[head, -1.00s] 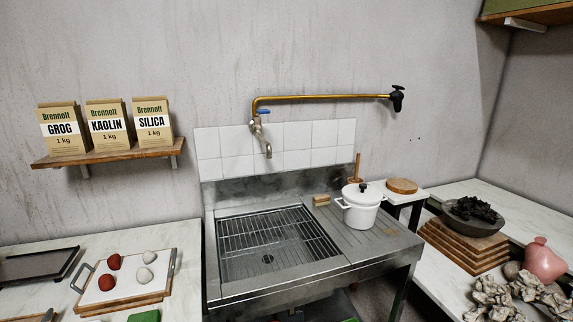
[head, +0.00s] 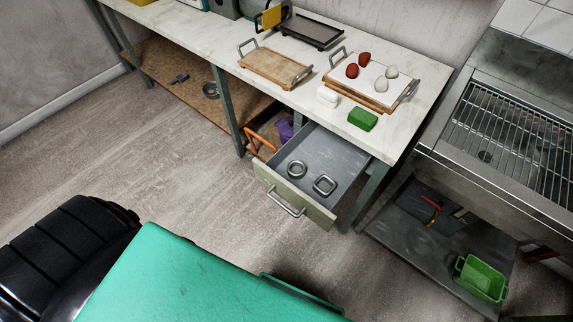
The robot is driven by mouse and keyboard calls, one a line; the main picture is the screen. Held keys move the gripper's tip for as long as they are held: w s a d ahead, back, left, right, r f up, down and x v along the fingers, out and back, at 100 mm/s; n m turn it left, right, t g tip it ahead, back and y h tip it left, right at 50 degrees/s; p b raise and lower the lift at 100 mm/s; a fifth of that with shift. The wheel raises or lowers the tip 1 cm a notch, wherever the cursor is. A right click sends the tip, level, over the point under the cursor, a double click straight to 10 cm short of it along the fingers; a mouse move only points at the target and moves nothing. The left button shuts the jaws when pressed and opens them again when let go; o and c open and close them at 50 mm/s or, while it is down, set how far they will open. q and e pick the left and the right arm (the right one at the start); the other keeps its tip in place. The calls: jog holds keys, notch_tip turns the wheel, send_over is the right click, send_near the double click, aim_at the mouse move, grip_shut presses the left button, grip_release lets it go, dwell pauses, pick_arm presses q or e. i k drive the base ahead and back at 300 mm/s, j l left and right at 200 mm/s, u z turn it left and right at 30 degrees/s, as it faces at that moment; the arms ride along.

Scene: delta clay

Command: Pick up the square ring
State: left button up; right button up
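The square ring (head: 324,194) is a metal ring with a squarish outline, lying on the bottom of an open grey drawer (head: 333,157) under the worktop. A round metal ring (head: 297,172) lies beside it to the left, a little apart. The drawer is pulled out towards me, with a pale green front and a metal bar handle (head: 284,204). Neither of my grippers shows in the head view.
The worktop (head: 225,47) above the drawer bears a wooden tray (head: 275,69), a tray (head: 364,104) with red and grey lumps, and a green block (head: 362,120). A sink unit (head: 516,131) stands right, with a green basket (head: 481,278) below. Floor left of the drawer is clear.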

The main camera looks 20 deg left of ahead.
aim_at(324, 186)
jog(key=u, duration=0.25)
jog(key=k+j+z, duration=0.25)
jog(key=z, duration=0.2)
jog(key=k+j+z, duration=0.1)
jog(key=k+z, duration=0.25)
jog(key=z, duration=0.15)
jog(key=k+z, duration=0.45)
jog(key=i, duration=0.1)
